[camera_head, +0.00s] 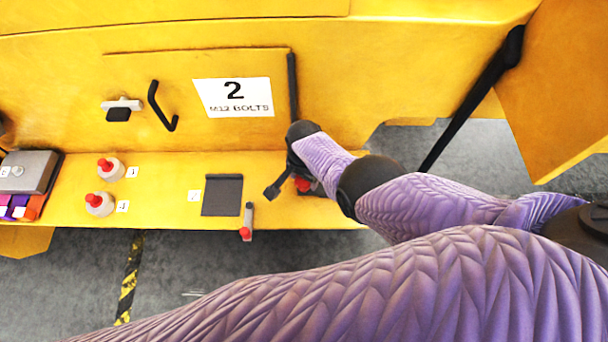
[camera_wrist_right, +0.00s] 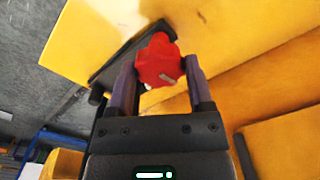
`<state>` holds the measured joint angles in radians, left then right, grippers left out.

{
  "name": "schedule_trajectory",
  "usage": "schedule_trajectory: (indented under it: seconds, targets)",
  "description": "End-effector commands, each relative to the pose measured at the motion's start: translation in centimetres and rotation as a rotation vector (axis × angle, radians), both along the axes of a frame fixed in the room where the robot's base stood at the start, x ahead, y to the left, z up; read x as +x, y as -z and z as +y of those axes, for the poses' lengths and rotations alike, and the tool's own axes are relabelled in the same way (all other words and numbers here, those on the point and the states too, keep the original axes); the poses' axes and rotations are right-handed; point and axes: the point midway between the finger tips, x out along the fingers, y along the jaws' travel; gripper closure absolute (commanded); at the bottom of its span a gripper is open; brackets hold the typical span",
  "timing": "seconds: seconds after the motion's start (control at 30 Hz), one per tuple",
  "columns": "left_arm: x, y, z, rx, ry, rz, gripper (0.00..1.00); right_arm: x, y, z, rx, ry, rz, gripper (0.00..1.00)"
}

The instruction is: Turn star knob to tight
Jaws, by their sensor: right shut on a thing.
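The star knob (camera_wrist_right: 159,62) is red with a lobed rim and a pale mark on its face. In the right wrist view it sits between the two fingers of my right gripper (camera_wrist_right: 161,85), which is shut on it. In the head view my right gripper (camera_head: 284,186) is at the right end of the yellow ledge, and only a bit of the red knob (camera_head: 303,184) shows; the rest is hidden behind the gripper and wrist. My left gripper is out of view. I cannot read a tight mark.
A yellow panel labelled 2 (camera_head: 235,97) with a black handle (camera_head: 160,107) stands behind.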

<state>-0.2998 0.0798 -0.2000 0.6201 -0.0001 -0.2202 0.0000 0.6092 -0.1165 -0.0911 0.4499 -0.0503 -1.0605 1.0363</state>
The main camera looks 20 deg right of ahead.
Motion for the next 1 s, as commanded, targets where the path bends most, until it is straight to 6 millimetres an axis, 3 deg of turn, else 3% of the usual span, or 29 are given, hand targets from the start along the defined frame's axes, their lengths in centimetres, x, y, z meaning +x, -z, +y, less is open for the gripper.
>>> schedule_trajectory:
  seconds: [0.23,0.27,0.4,0.67,0.9,1.0]
  targets:
    - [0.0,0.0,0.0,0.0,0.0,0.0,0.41,0.0,0.0,0.0,0.0,-0.001,0.001,0.93]
    - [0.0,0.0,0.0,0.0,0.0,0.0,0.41,0.0,0.0,0.0,0.0,-0.001,0.001,0.32]
    - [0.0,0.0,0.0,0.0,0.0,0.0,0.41,0.0,0.0,0.0,0.0,-0.001,0.001,0.02]
    - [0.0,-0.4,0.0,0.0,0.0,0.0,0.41,0.0,-0.5,0.0,0.0,-0.001,0.0,0.0]
    - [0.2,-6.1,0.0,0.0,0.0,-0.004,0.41,0.0,-6.8,0.0,0.001,-0.002,-0.002,0.0]
    - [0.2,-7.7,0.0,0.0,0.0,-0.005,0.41,0.0,-8.8,0.0,0.001,-0.001,-0.001,0.0]
